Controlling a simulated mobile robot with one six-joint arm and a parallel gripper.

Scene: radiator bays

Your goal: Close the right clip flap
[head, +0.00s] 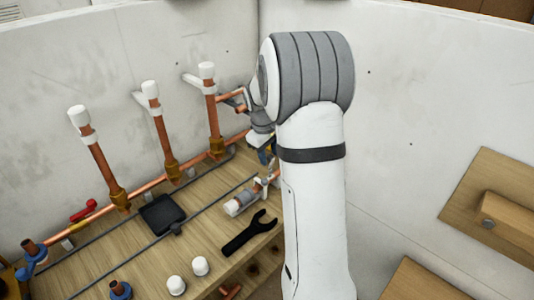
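Three upright copper pipes with white caps stand along the left wall. My gripper (266,155) is mostly hidden behind my own arm, right of the right pipe. I cannot see its fingertips, or whether it touches or holds anything.
The wooden bench holds a black square pad (162,215), a dark open-ended wrench (249,233), a grey-and-copper fitting (241,203) and loose white caps (200,266). A red lever (84,210) sits at the left. Wooden panels (495,205) are at the right.

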